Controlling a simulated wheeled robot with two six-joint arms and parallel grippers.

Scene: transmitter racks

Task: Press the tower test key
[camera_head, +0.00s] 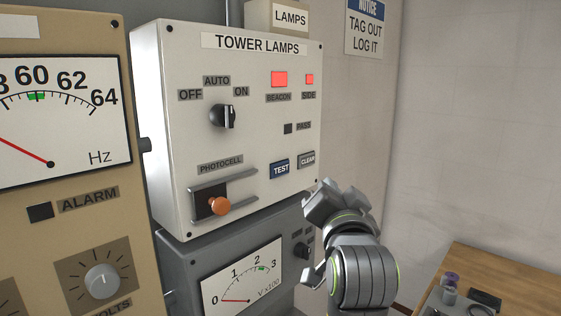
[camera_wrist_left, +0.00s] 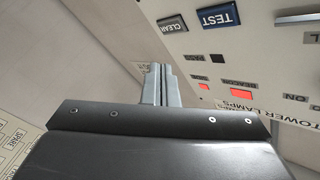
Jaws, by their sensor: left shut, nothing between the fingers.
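The blue TEST key (camera_head: 279,168) is on the lower right of the white TOWER LAMPS panel (camera_head: 262,120), with the grey CLEAR key (camera_head: 307,160) to its right. In the left wrist view, the TEST key (camera_wrist_left: 218,18) and CLEAR key (camera_wrist_left: 172,24) show upside down along the top. My left gripper (camera_head: 322,193) is just below and right of the keys in the head view. Its fingers (camera_wrist_left: 155,70) are shut together and empty in the wrist view, apart from both keys in the picture. My right gripper is not in view.
The BEACON lamp (camera_head: 279,79) and SIDE lamp (camera_head: 309,79) glow red; the PASS lamp (camera_head: 288,128) is dark. A selector knob (camera_head: 224,116) and an orange photocell knob (camera_head: 219,206) stick out from the panel. A wooden table (camera_head: 510,280) stands at lower right.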

